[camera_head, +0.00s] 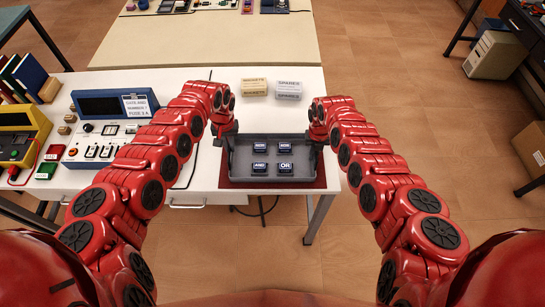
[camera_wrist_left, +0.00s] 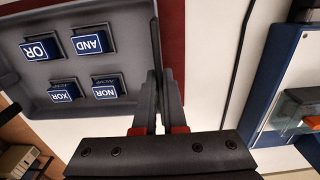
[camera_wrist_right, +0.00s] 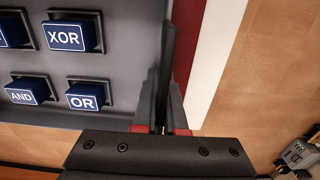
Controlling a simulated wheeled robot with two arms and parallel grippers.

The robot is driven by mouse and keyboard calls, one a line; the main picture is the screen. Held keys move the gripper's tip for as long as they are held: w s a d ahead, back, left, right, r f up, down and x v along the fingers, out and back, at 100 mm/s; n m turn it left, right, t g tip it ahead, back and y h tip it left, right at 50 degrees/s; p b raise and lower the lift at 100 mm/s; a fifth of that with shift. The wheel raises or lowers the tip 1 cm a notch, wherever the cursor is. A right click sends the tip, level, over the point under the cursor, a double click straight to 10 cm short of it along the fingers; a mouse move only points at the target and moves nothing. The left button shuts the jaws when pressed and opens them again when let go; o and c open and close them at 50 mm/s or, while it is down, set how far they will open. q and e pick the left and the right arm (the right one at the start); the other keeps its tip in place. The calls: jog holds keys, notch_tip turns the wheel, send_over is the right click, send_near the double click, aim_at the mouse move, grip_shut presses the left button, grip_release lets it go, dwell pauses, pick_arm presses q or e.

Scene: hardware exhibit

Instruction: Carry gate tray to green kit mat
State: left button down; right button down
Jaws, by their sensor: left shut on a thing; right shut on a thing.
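The gate tray (camera_head: 275,180) is a grey open tray over a dark red mat (camera_head: 320,177) at the table's front edge. It holds several blue blocks lettered AND, OR, XOR and NOR. My left gripper (camera_head: 226,138) is shut on the tray's left wall; that grip also shows in the left wrist view (camera_wrist_left: 160,95). My right gripper (camera_head: 317,137) is shut on the right wall, also seen in the right wrist view (camera_wrist_right: 163,100). The tray looks level; I cannot tell whether it touches the mat. I see no green mat.
White and yellowish labelled boxes (camera_head: 288,90) stand behind the tray. Another table (camera_head: 210,40) stands beyond. Open floor (camera_head: 400,110) lies to the right.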

pick_arm(q)
jog(key=shift+r, duration=0.15)
pick_arm(e)
jog(key=shift+r, duration=0.15)
